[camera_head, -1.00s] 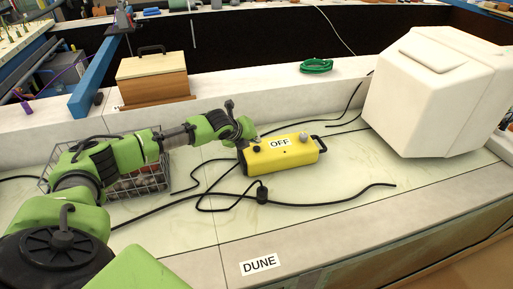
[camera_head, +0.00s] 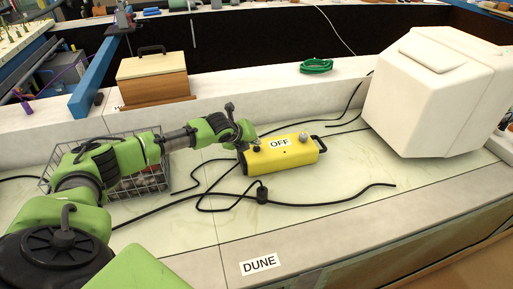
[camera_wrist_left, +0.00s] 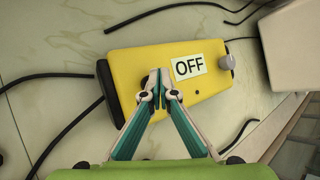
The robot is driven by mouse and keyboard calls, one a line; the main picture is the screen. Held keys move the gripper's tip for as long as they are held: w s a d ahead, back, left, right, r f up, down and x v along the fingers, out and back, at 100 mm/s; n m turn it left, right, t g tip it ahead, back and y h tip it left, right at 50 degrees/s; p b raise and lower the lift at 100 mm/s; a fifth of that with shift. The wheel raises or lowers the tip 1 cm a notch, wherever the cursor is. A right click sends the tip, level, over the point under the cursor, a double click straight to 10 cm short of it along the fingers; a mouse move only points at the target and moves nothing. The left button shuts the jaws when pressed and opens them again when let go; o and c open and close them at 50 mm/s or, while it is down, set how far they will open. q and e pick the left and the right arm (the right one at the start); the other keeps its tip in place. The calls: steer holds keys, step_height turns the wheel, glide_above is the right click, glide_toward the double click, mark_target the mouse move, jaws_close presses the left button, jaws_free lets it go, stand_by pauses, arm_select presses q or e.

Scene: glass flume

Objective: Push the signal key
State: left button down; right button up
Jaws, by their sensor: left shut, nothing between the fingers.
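A yellow control box (camera_head: 290,158) with a white label reading OFF (camera_head: 280,142) lies on the pale bench. A dark round knob (camera_head: 256,149) is on its top near the left end, and a grey knob (camera_head: 303,137) is near the right end. I cannot tell for sure which one is the signal key. My left gripper (camera_head: 254,141) is shut and empty, over the box's left end beside the dark knob. In the left wrist view, the gripper (camera_wrist_left: 160,86) points at the yellow top (camera_wrist_left: 125,70), left of the label. Its fingertips hide what lies under them; contact is unclear.
A wire basket (camera_head: 150,181) stands behind my left arm. Black cables (camera_head: 225,207) lie around the box. A large white block-shaped housing (camera_head: 425,100) stands at the right. A wooden box (camera_head: 153,82) and a green coil (camera_head: 316,66) are on the rear ledge.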

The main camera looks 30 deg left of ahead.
mark_target(255, 148)
arm_select(q)
steer(key=shift+f, duration=0.55)
stand_by(0.4)
steer(key=shift+r, duration=0.15)
steer(key=shift+r+p, duration=0.85)
steer(key=shift+p, duration=0.25)
step_height(255, 148, up, 6)
steer(key=p, duration=0.6)
steer(key=shift+p, duration=0.3)
stand_by(1.4)
